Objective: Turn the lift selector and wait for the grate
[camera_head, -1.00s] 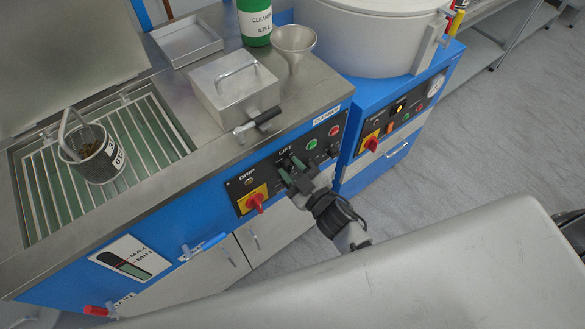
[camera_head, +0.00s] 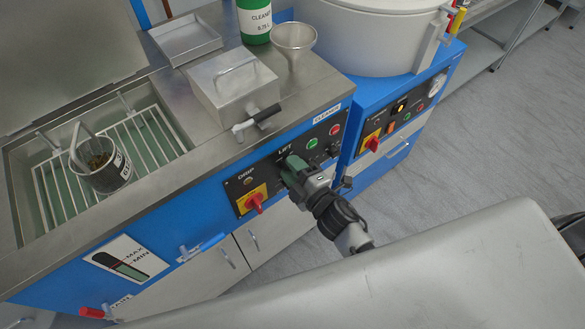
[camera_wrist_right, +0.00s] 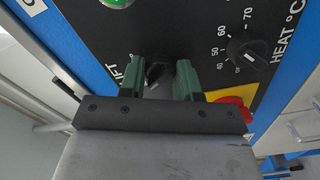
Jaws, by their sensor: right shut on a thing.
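The lift selector (camera_wrist_right: 157,76) is a small black knob below the LIFT label on the cleaner's black control panel. My right gripper (camera_wrist_right: 160,88) has its green fingers on both sides of the knob and is shut on it. In the head view my right gripper (camera_head: 292,170) reaches the panel from the lower right and hides the knob. The grate (camera_head: 150,140), a rack of pale bars, lies inside the open tank below its rim. My left gripper is not in view.
A red rotary switch (camera_head: 254,203) on a yellow plate sits left of the gripper. A heat knob (camera_wrist_right: 247,49) is nearby. A metal lidded box (camera_head: 232,90), funnel (camera_head: 294,45), tray (camera_head: 186,38) and green cleaner bottle (camera_head: 254,18) stand on the worktop.

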